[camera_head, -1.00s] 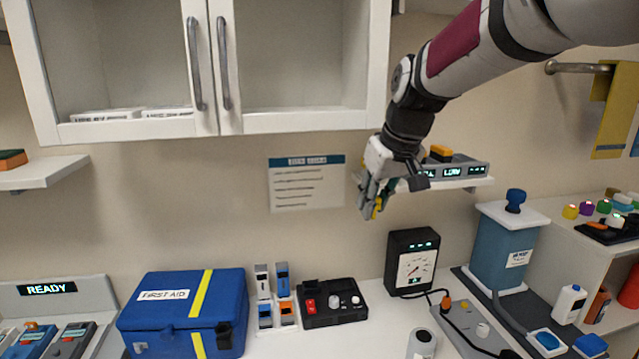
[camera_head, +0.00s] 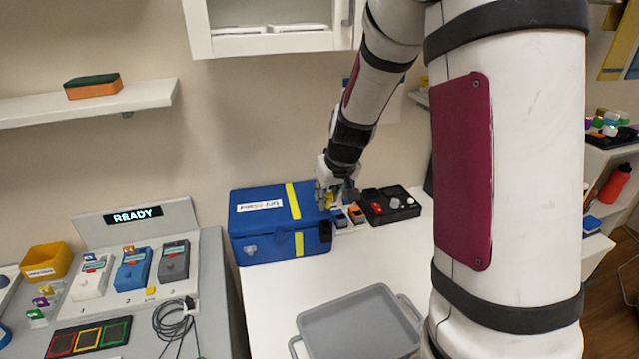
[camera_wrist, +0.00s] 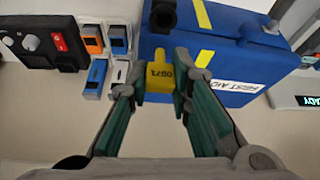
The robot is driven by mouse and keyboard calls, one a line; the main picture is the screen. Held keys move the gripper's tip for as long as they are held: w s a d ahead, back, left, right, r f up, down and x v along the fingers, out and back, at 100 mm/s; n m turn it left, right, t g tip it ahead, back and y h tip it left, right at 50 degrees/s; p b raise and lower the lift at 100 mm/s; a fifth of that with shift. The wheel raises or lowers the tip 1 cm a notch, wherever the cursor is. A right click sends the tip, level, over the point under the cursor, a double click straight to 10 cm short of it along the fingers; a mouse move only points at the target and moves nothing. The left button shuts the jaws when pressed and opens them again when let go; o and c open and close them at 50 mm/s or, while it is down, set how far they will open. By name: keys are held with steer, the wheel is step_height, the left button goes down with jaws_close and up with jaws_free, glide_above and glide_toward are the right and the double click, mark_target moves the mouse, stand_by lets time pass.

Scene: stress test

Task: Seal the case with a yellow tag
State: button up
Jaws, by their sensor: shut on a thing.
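The blue first aid case (camera_head: 270,245) stands shut on the white counter, with a yellow stripe down its lid and front. It also shows in the wrist view (camera_wrist: 230,55). Its black latch (camera_head: 325,232) is on the right side and shows at the top of the wrist view (camera_wrist: 164,14). My gripper (camera_head: 328,197) is at the case's right end, near the latch. In the wrist view its green-padded fingers (camera_wrist: 162,84) are shut on a yellow tag (camera_wrist: 159,80) with dark printed characters. I cannot tell whether the tag touches the case.
A grey tray (camera_head: 360,335) lies in front. The counter between case and tray is clear.

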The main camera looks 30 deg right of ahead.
mark_target(327, 208)
steer(key=shift+a+f, duration=0.25)
steer(key=shift+f, duration=0.1)
steer(key=shift+f+b, duration=1.25)
steer(key=shift+f, duration=0.35)
steer(key=shift+f+b, duration=0.75)
steer(key=shift+f, duration=0.2)
steer(key=shift+c, duration=0.4)
steer(key=o, duration=0.9)
steer(key=shift+c, duration=0.2)
steer(key=shift+r, duration=0.1)
steer(key=v, duration=1.1)
steer(key=shift+s+r, duration=0.2)
steer(key=shift+r, duration=0.2)
